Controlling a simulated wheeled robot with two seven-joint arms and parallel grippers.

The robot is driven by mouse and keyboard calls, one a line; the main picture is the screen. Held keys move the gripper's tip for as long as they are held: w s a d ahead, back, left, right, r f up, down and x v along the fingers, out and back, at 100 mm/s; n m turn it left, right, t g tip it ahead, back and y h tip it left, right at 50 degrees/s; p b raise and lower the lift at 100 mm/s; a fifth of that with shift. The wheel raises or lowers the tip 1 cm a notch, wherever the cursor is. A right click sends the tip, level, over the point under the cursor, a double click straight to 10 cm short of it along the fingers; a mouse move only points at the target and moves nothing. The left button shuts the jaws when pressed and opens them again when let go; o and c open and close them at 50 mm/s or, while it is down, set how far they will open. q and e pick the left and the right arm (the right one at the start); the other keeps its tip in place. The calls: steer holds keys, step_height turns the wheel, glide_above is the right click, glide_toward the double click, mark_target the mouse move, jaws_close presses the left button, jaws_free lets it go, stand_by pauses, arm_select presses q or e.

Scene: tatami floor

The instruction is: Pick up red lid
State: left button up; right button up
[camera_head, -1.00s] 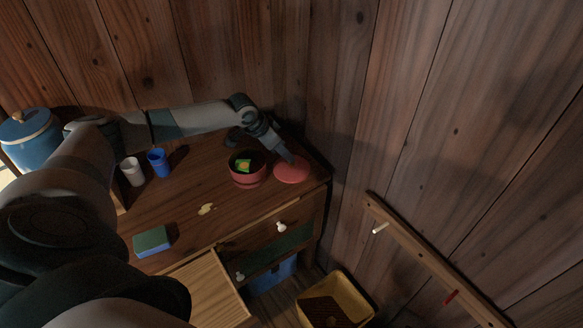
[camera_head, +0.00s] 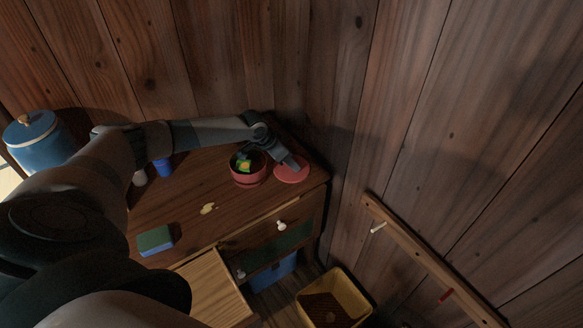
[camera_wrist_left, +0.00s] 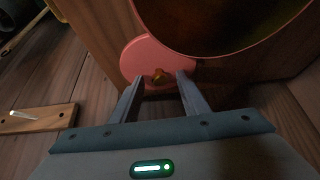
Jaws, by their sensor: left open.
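The red lid (camera_head: 291,171) lies on the wooden cabinet top near its right corner. My left gripper (camera_head: 290,163) is over the lid in the head view. The red pot (camera_head: 249,178) stands open just left of the lid, with green and yellow contents. My right gripper is not in view.
A blue cup (camera_head: 162,167) and a white cup (camera_head: 139,178) stand partly behind my arm. A sponge (camera_head: 155,240) and a yellow scrap (camera_head: 208,208) lie in front. A drawer (camera_head: 212,285) is open. A wall rack (camera_head: 430,258) and yellow bin (camera_head: 335,298) are at right.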

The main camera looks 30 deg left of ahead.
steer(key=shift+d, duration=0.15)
arm_select(q)
steer(key=shift+c, duration=1.1)
jaws_close()
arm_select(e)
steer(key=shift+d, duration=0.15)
arm_select(q)
steer(key=shift+r, duration=0.1)
